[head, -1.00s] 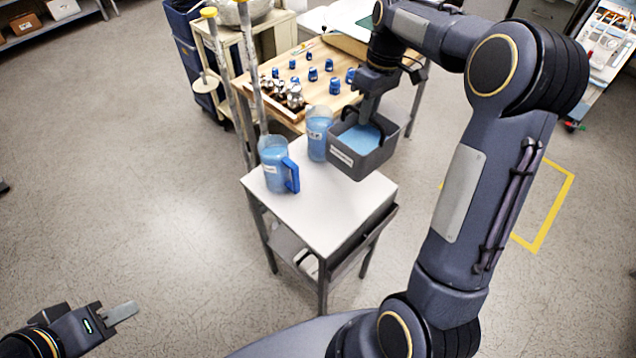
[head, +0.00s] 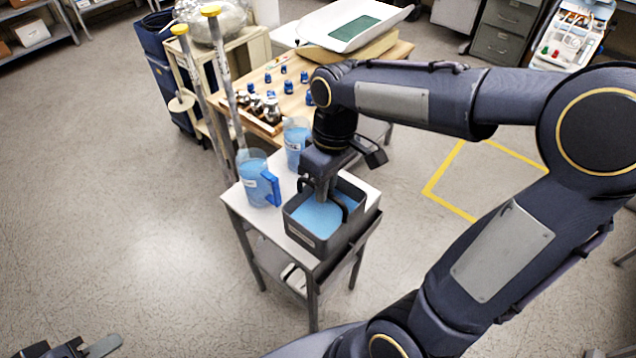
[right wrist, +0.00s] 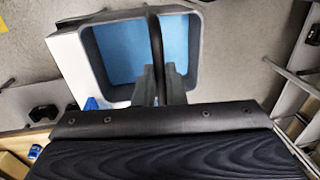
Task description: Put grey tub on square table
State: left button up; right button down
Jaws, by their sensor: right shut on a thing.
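The grey tub (head: 320,240), with blue contents, is upright over the right part of the small white square table (head: 262,228). I cannot tell whether its base touches the tabletop or hovers just above. My right gripper (head: 323,188) points down, shut on the tub's dark handle. In the right wrist view, the fingers (right wrist: 158,85) pinch the handle across the middle of the tub (right wrist: 190,75). My left gripper (head: 100,347) is at the bottom left corner, mostly cut off, far from the table.
Two jugs of blue liquid, the nearer one (head: 257,180) with a blue handle, stand beside the tub on its left and back. A wooden table (head: 285,95) with several blue-capped items stands behind. Two yellow-topped poles (head: 222,70) rise at the left. Floor (head: 130,220) is open in front.

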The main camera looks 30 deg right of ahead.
jog(key=p, duration=0.1)
send_near(325, 207)
jog(key=w+d+f+p, duration=0.1)
jog(key=w+d+f, duration=0.1)
jog(key=w+f, duration=0.2)
notch_tip(325, 207, down, 3)
jog(key=shift+w+r, duration=0.1)
jog(key=shift+w, duration=0.25)
jog(key=c, duration=1.5)
grip_release()
